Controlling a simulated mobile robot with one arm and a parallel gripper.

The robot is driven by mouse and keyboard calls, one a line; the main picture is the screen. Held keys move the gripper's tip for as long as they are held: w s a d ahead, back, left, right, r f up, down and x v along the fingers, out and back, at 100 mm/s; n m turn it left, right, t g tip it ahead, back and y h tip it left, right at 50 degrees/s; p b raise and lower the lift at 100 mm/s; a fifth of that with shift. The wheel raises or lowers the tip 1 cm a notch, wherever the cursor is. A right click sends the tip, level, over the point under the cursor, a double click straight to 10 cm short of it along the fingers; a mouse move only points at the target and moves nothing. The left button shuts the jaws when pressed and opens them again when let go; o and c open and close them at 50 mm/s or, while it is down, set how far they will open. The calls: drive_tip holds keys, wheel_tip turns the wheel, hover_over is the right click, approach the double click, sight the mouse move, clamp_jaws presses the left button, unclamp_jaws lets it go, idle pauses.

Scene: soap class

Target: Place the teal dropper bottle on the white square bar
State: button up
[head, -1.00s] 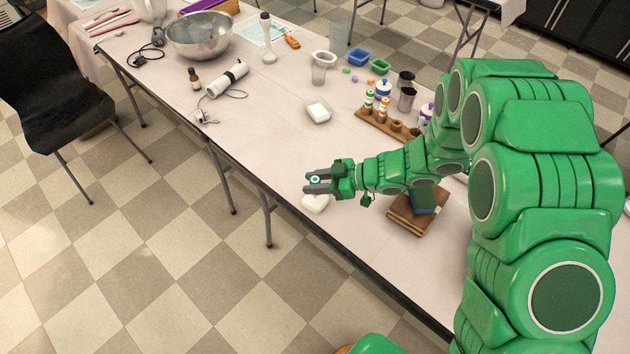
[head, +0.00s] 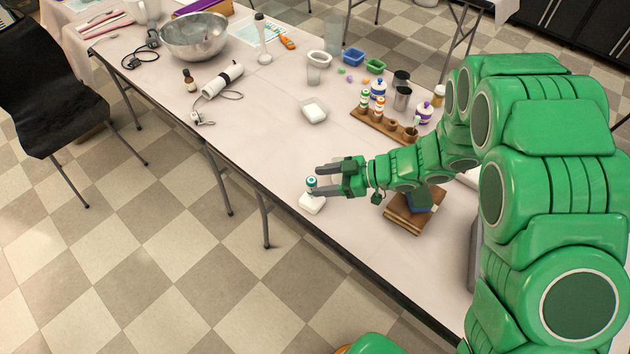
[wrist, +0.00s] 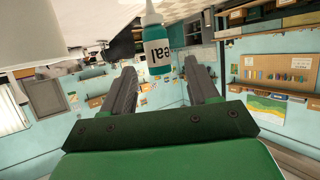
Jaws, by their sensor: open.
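The teal dropper bottle (head: 311,184) appears to stand upright on the white square bar (head: 312,204) near the table's front edge. Its base seems to touch the bar's top. My gripper (head: 318,179) is open, its two fingers pointing left, with the bottle at the fingertips. In the wrist view the bottle (wrist: 157,60) shows its white label and teal body between the spread fingers, with a gap on each side. The bar cannot be made out in the wrist view.
A second white block (head: 314,111) lies farther back. A wooden rack (head: 383,126) with small bottles stands behind my arm. Brown boards with a blue item (head: 410,218) lie under the forearm. The table around the bar is clear on the left.

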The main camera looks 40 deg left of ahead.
drive_tip(key=v, duration=0.8)
drive_tip(key=shift+d, duration=0.15)
idle(0.5)
